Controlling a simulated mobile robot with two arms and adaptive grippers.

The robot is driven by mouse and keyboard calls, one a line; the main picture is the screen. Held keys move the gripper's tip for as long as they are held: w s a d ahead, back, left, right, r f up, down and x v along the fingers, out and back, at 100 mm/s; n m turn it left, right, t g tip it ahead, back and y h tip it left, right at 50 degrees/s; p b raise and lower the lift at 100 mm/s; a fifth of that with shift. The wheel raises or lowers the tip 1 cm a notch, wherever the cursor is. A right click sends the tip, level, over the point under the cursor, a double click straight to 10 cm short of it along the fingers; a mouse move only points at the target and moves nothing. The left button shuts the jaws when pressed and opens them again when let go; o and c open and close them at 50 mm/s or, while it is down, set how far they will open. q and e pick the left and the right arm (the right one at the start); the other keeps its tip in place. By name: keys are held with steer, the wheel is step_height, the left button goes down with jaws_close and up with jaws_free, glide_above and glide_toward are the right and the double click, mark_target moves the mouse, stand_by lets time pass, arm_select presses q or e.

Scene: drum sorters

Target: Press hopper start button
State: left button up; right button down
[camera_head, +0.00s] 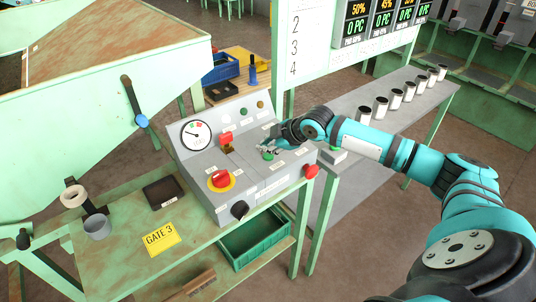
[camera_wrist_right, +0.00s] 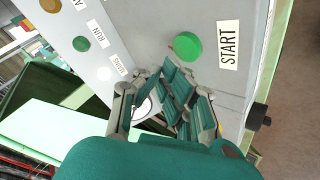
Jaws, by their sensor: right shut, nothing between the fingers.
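The grey control panel (camera_head: 205,165) stands on a green table in the head view. The green start button (camera_wrist_right: 187,45) is beside a START label (camera_wrist_right: 228,45) in the right wrist view. It also shows as a small green spot on the panel in the head view (camera_head: 268,156). My right gripper (camera_head: 266,149) is over the panel's right part, close to this button. In the wrist view the right gripper (camera_wrist_right: 170,68) is shut and empty, with its fingertips just below the button; I cannot tell whether they touch it. My left gripper is out of view.
The panel also carries a red knob on a yellow ring (camera_head: 221,180), a dial (camera_head: 197,134) and a red switch (camera_head: 226,138). A small box with a green button (camera_head: 335,152) is to the right. Several white cups (camera_head: 381,107) line the grey bench behind my right arm.

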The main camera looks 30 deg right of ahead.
stand_by(0.6)
steer(key=shift+f, duration=0.45)
